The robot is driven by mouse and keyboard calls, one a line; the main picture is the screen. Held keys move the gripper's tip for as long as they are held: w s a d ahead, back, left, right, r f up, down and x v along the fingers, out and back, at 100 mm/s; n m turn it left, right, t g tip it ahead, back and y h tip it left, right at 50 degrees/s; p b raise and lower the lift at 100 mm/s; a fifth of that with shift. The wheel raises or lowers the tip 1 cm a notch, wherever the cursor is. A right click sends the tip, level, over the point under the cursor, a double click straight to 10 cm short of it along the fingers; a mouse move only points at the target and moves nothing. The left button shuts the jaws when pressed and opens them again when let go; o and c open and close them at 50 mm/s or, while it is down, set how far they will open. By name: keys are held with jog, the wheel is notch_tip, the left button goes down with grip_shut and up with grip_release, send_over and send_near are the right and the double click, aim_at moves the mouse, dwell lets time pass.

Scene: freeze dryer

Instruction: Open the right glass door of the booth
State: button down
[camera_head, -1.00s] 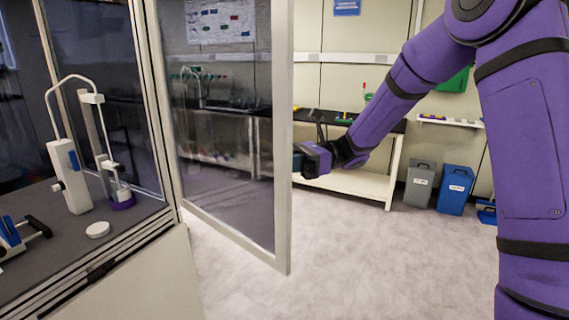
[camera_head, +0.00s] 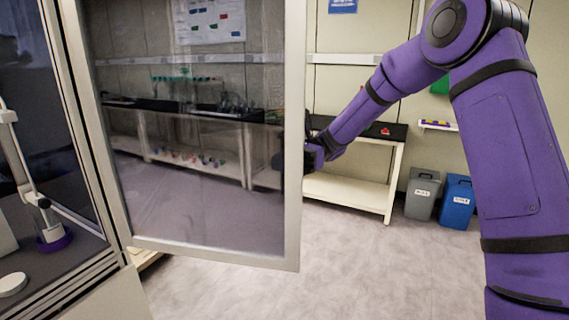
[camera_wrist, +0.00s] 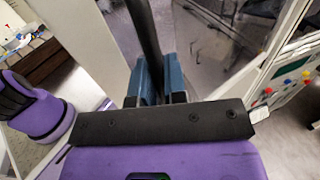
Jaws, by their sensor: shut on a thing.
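The right glass door (camera_head: 293,190) of the booth stands swung open, its pale frame and clear pane filling the left middle of the head view. My gripper (camera_head: 312,155) is at the right edge of the door, partly hidden by the frame. In the wrist view its two blue fingers (camera_wrist: 162,75) are closed around a dark upright handle bar (camera_wrist: 143,25). The fingers grip the bar from both sides.
The booth's bench (camera_head: 75,268) with a white-and-purple device (camera_head: 52,235) is at the left. A black-topped table (camera_head: 350,188) stands behind the door. A grey bin (camera_head: 422,195) and a blue bin (camera_head: 457,200) stand by the wall. The floor in front is clear.

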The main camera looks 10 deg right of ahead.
jog(key=shift+w+d, duration=0.1)
jog(key=shift+w, duration=0.05)
jog(key=c, duration=1.2)
grip_release()
jog(key=v, duration=1)
jog(key=shift+w+d, duration=0.3)
